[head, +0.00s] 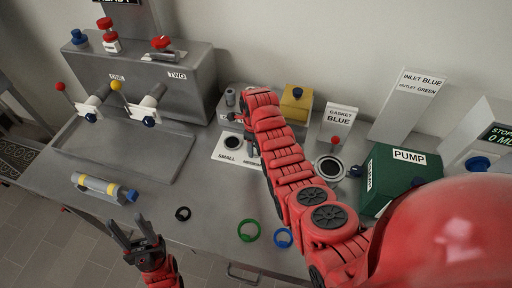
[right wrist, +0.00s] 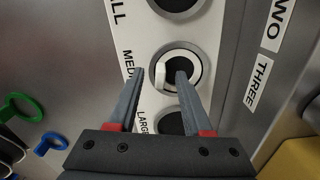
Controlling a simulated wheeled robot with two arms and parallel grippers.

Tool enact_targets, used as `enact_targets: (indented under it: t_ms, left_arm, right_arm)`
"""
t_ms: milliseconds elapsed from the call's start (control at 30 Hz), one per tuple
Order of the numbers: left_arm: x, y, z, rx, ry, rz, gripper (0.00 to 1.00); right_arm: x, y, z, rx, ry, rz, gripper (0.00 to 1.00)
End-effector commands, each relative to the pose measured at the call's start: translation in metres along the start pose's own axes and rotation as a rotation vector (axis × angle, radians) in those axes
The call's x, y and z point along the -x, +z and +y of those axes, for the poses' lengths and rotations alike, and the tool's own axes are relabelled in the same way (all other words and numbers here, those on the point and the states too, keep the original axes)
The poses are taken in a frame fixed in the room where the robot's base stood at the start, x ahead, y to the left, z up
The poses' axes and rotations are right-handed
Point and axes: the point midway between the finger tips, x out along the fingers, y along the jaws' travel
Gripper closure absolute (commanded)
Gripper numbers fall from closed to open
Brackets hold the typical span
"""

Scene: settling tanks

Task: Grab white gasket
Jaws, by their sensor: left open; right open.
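The white gasket (right wrist: 197,70) shows in the right wrist view as a white ring over the dark round spot marked MEDIUM on a white plate. A small white tab stands at its left side. My right gripper (right wrist: 156,78) is open above the plate; its right finger overlaps the ring's middle and its left finger is outside, to the left. I cannot tell whether either finger touches it. In the head view my right arm hides the gasket and most of that gripper. My left gripper (head: 130,232) is open and empty at the table's front edge.
Black (head: 182,213), green (head: 248,231) and blue (head: 283,238) rings lie along the table's front. A clear cylinder with yellow (head: 98,187) lies at left. A green pump box (head: 392,180) and a GASKET BLUE sign (head: 339,119) stand to the right of the white plate (head: 229,147).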

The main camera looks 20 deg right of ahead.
Motion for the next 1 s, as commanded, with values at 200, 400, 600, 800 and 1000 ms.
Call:
enact_targets:
  t_ms: [200,400,600,800,1000]
  left_arm:
    - [0.0003,0.0000,0.0000,0.000,0.000,0.000,0.50]
    - [0.0003,0.0000,0.0000,0.000,0.000,0.000,0.50]
    - [0.0004,0.0001,0.0000,0.000,0.000,0.000,0.50]
    - [0.0003,0.0001,0.0000,0.000,0.000,0.000,0.50]
    - [0.0015,0.0003,0.0001,0.000,0.000,0.000,0.50]
  right_arm:
    - [-0.0010,0.0000,-0.0001,0.000,0.000,0.000,0.50]
    - [-0.0008,0.0000,-0.0002,0.000,-0.001,0.000,0.86]
    - [-0.0007,0.0000,-0.0003,0.000,-0.001,0.000,1.00]
    - [-0.0007,0.0000,-0.0003,0.000,-0.001,0.000,1.00]
    - [-0.0001,0.0003,-0.0005,0.000,-0.002,-0.001,1.00]
